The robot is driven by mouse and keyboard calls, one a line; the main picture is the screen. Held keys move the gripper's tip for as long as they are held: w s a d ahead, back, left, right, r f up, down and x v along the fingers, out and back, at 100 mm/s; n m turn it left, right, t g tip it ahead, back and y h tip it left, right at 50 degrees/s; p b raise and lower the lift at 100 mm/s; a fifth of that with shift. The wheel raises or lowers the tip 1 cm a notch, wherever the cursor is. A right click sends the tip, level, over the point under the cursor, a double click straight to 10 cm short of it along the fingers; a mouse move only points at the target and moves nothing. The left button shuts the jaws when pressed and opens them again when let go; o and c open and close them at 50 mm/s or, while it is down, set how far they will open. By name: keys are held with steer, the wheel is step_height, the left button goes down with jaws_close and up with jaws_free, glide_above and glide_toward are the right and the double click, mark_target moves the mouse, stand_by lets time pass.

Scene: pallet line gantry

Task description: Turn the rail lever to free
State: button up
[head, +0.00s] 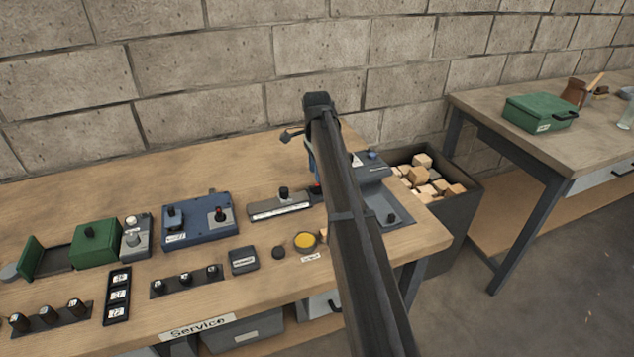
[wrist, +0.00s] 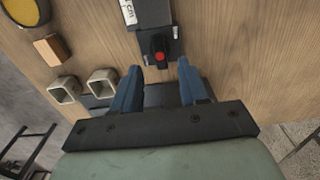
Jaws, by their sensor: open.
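The rail lever (wrist: 158,47) is a small black lever with a red tip on a dark grey base, at the end of the rail (wrist: 131,12). In the head view the rail (head: 280,207) lies right of the blue box, with the lever's red tip (head: 316,188) at its right end, partly hidden by my arm. My gripper (wrist: 160,66) is open, its two blue fingers either side of the red tip in the wrist view; contact cannot be told. In the head view only a sliver of my gripper (head: 312,168) shows. The lever's free mark cannot be read.
A blue control box (head: 199,219) stands left of the rail. A yellow disc (head: 305,240) lies in front. In the wrist view a wooden block (wrist: 53,49) and two square tubes (wrist: 103,82) sit left of my fingers. A bin (head: 458,205) of wooden blocks stands beyond the bench's right end.

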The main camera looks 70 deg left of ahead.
mark_target(317, 185)
steer(key=shift+f, duration=2.6)
steer(key=shift+c, duration=0.4)
jaws_close()
